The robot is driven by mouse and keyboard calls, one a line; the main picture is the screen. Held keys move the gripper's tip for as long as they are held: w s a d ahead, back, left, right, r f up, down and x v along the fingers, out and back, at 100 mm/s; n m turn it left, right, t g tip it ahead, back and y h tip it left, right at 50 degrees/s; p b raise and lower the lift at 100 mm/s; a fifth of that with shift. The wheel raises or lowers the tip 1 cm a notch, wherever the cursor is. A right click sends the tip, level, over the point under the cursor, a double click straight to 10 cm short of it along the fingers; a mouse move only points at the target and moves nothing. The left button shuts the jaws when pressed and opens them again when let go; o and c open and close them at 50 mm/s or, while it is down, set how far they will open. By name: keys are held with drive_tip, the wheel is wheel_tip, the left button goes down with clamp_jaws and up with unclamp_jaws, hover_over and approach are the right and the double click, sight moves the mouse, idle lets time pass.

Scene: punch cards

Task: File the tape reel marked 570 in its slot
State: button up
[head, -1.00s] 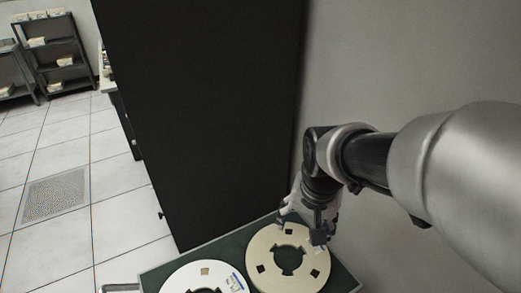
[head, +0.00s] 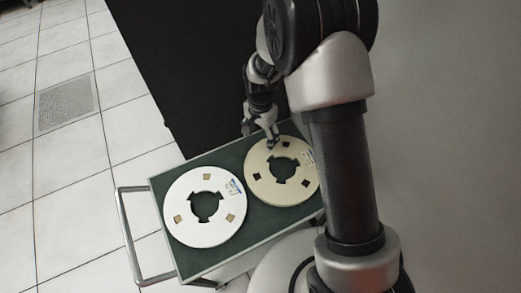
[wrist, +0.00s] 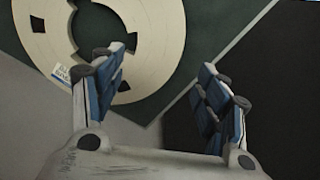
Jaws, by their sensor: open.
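Two flat tape reels lie on the green cart top (head: 194,266). The white reel (head: 178,200) is on the left and the cream reel (head: 258,184) on the right. Each has a small label on its rim, too small to read, so I cannot tell which is 570. My gripper (head: 259,137) is open and empty at the far rim of the cream reel. In the wrist view my gripper (wrist: 162,65) shows blue pads spread apart. There the left finger overlaps the rim of the cream reel (wrist: 165,45), and the right finger is over the dark area past the cart edge.
A tall black cabinet (head: 190,75) stands right behind the cart. The cart has a metal handle (head: 128,235) on its left. A grey wall (head: 450,120) is to the right. Tiled floor (head: 60,180) is clear at left.

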sight(261, 153)
wheel_tip(261, 153, down, 8)
drive_tip(key=b, duration=0.5)
drive_tip(key=shift+f, duration=0.1)
drive_tip(key=shift+f+b, duration=0.2)
drive_tip(key=shift+b, duration=0.15)
drive_tip(key=shift+o, duration=0.7)
drive_tip(key=shift+s+f, duration=0.1)
drive_tip(key=shift+s, duration=0.05)
drive_tip(key=c, duration=1.2)
drive_tip(key=shift+r+p, duration=0.4)
drive_tip(key=shift+r, duration=0.1)
drive_tip(key=c, duration=0.5)
drive_tip(key=shift+r+p, duration=1.7)
drive_tip(key=shift+r, duration=0.9)
clamp_jaws()
